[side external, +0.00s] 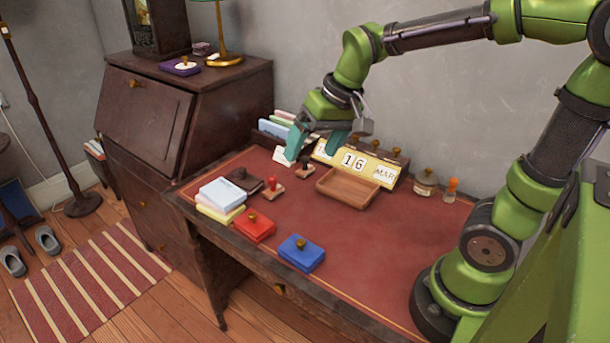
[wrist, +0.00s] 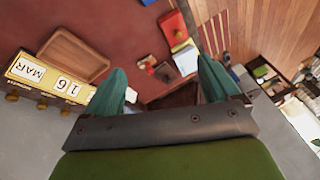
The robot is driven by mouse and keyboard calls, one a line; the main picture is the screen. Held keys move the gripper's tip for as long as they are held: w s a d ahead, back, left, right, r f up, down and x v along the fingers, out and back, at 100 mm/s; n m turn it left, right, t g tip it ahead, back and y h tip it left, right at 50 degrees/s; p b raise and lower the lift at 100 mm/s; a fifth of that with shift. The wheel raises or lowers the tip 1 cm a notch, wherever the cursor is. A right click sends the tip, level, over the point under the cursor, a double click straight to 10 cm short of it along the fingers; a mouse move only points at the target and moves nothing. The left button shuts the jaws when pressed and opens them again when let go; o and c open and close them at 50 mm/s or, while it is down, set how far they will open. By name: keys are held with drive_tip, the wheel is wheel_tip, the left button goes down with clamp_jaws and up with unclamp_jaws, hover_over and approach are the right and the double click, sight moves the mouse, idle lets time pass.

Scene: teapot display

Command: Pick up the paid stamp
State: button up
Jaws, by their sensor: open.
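No "paid" lettering can be read on any stamp, so I cannot tell which one is the paid stamp. A stamp with a red handle (side external: 272,184) stands upright on the desk beside a dark brown pad. A small stamp with a brown handle (side external: 304,171) stands to its right, near the wooden tray. My gripper (side external: 312,157) is open and empty, above the back of the desk near the small brown-handled stamp. Its teal fingers also show in the wrist view (wrist: 162,66), spread apart.
The yellow calendar (side external: 357,163) and empty wooden tray (side external: 347,189) are right of my gripper. A red box (side external: 254,229) and blue box (side external: 302,256), each topped by a brown knob, lie near the front. Stacked pads (side external: 221,199) are left. The desk's right front is clear.

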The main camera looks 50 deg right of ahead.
sight(272, 184)
drive_tip(key=w+d+f+n+g+h, duration=0.1)
drive_tip(key=w+d+f+n+g, duration=0.2)
drive_tip(key=w, duration=0.6)
drive_tip(key=w+d+f+g+h, duration=0.1)
drive_tip(key=w+d+f, duration=0.25)
drive_tip(key=w, duration=0.45)
drive_tip(key=f, duration=1)
drive_tip(key=shift+w+d+f, duration=0.1)
drive_tip(key=shift+d, duration=0.3)
drive_tip(key=shift+w+a+f, duration=0.1)
drive_tip(key=shift+w+f, duration=0.1)
drive_tip(key=shift+f, duration=0.7)
drive_tip(key=shift+w+a+f, duration=0.1)
drive_tip(key=shift+w+f, duration=0.1)
drive_tip(key=shift+f, duration=0.7)
drive_tip(key=shift+w+f, duration=0.2)
drive_tip(key=shift+f, duration=0.7)
drive_tip(key=c, duration=1.2)
drive_tip(key=shift+o, duration=0.2)
drive_tip(key=shift+r, duration=0.15)
